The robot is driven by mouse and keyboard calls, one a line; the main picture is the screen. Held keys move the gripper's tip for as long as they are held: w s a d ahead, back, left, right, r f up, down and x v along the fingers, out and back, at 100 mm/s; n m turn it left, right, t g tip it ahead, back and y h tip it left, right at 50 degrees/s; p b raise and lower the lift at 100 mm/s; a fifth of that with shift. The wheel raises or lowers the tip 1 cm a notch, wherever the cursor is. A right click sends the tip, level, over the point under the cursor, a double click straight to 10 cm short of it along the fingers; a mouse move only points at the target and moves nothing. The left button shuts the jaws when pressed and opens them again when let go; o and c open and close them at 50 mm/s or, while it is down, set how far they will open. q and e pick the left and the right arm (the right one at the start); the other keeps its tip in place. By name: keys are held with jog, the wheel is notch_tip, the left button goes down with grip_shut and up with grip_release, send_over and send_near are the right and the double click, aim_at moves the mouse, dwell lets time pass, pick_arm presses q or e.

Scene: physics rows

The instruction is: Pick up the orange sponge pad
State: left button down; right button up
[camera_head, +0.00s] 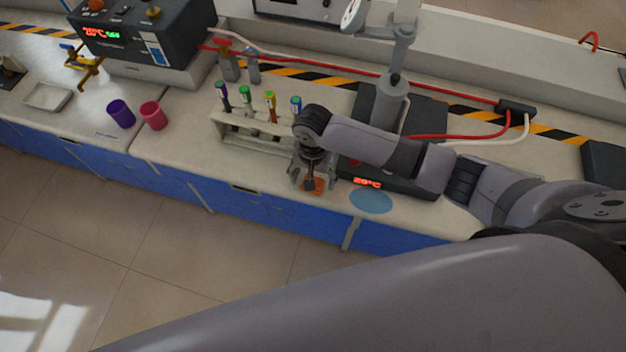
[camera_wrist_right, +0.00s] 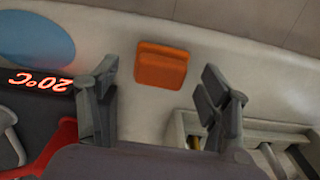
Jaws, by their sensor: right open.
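The orange sponge pad (camera_wrist_right: 161,66) lies flat on the pale bench top in the right wrist view, just past and between my right gripper's fingers. In the head view only part of the orange sponge pad (camera_head: 318,186) shows, partly covered by my right gripper (camera_head: 309,186). My right gripper (camera_wrist_right: 163,95) is open and empty, with a finger to each side of the pad's line. It is apart from the pad in the wrist view; the exact height above the bench is hard to tell. My left gripper is not in view.
A wooden test tube rack (camera_head: 238,130) with several tubes stands close left of the gripper. A black hotplate stirrer (camera_head: 425,178) is close on the right. A blue disc (camera_head: 371,200) lies near the bench's front edge. Purple (camera_head: 121,113) and pink (camera_head: 153,115) cups stand further left.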

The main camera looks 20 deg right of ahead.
jog(key=shift+f, duration=0.8)
jog(key=shift+c, duration=0.3)
jog(key=c, duration=1)
jog(key=shift+r, duration=0.1)
jog(key=shift+c, duration=0.2)
